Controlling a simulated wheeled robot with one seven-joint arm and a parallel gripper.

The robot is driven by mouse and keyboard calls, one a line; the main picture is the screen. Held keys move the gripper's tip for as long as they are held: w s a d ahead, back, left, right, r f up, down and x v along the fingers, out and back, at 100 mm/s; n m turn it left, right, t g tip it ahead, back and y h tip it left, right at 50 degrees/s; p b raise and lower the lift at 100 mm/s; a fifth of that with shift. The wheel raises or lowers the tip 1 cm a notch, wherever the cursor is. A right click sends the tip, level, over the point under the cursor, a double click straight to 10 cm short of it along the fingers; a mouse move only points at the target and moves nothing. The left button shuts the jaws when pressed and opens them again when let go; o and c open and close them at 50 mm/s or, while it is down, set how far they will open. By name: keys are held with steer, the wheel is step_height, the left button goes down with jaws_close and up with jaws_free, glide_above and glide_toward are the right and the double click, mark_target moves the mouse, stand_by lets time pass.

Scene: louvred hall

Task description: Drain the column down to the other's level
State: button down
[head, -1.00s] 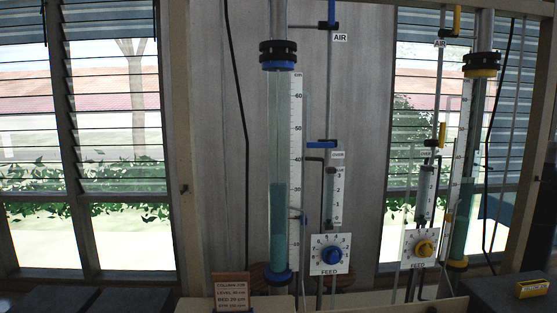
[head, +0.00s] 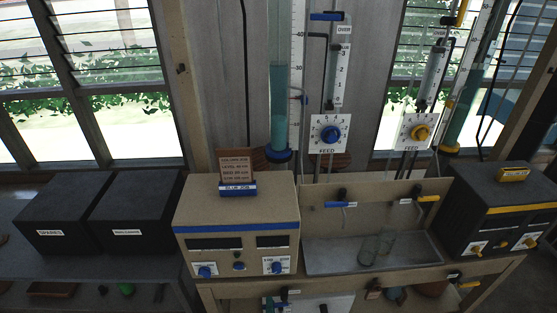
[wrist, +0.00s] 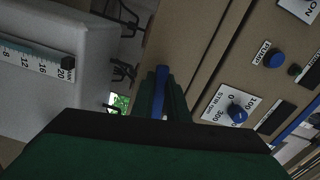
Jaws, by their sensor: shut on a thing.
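The blue-collared glass column (head: 279,105) stands upright at the centre of the head view. Its teal liquid tops out a little above the 30 mark on the scale (head: 297,60). The yellow-collared column (head: 462,115) stands at the right and also holds greenish liquid; its level is hard to read. In the wrist view my gripper (wrist: 160,95) has dark green fingers shut on a narrow blue handle (wrist: 161,80). My gripper is not clear in the head view. A blue lever (head: 270,302) shows on a white panel below the bench.
A beige control box (head: 237,213) with blue knobs stands in front of the blue column; its stir dial (wrist: 233,108) is near my gripper. A tray (head: 330,262) holds glass beakers. Black boxes (head: 65,207) stand left and a yellow-striped unit (head: 500,212) right.

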steer(key=shift+s+a+r+m, duration=0.1)
steer(key=shift+r+m, duration=0.25)
steer(key=shift+m, duration=0.45)
steer(key=c, duration=2)
jaws_free()
steer(key=shift+r+m, duration=0.1)
steer(key=shift+m, duration=0.3)
steer(key=o, duration=0.4)
steer(key=shift+c, duration=0.2)
steer(key=s, duration=0.6)
steer(key=shift+s, duration=0.4)
steer(key=shift+s+r, duration=0.1)
steer(key=s, duration=1)
steer(key=shift+s, duration=0.3)
